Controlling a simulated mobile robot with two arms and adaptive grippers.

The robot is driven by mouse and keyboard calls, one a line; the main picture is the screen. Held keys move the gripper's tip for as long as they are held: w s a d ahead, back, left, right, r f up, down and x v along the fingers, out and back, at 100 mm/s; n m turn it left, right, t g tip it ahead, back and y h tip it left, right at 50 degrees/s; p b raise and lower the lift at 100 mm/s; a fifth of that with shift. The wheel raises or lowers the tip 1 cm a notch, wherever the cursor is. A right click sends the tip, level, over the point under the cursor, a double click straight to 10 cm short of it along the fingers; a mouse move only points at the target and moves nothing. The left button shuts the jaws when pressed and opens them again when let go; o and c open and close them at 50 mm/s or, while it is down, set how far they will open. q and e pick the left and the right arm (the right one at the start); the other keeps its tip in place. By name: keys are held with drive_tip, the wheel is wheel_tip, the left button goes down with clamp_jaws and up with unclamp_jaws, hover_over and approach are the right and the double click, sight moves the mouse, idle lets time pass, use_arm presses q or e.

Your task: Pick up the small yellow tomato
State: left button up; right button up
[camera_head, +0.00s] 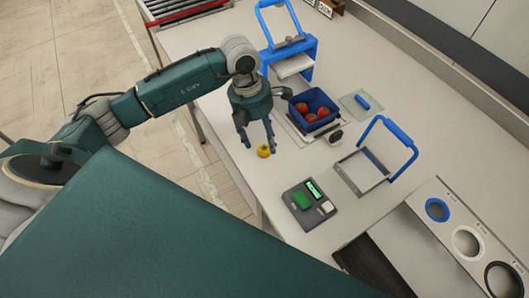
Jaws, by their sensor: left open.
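The small yellow tomato (263,151) lies on the white table near its left edge, in the head view. My left gripper (258,137) comes down from above, open, with its fingers just behind and above the tomato. The fingertips look close to the tomato; I cannot tell whether they touch it. My right gripper is not in the view.
A blue crate (300,98) with red tomatoes stands right of my left gripper. Blue-handled frames stand behind (283,48) and at right (389,131). A panel with round holes (452,222) is at front right.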

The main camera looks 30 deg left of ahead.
sight(263, 147)
use_arm(q)
wheel_tip(263, 147, down, 4)
drive_tip(key=shift+d+r+b, duration=0.1)
drive_tip(key=shift+b, duration=0.95)
drive_tip(key=shift+s+f, duration=0.1)
drive_tip(key=shift+f, duration=0.35)
drive_tip(key=shift+w+f, duration=0.1)
drive_tip(key=shift+w, duration=0.1)
drive_tip(key=shift+s, duration=0.1)
drive_tip(key=c, duration=1.2)
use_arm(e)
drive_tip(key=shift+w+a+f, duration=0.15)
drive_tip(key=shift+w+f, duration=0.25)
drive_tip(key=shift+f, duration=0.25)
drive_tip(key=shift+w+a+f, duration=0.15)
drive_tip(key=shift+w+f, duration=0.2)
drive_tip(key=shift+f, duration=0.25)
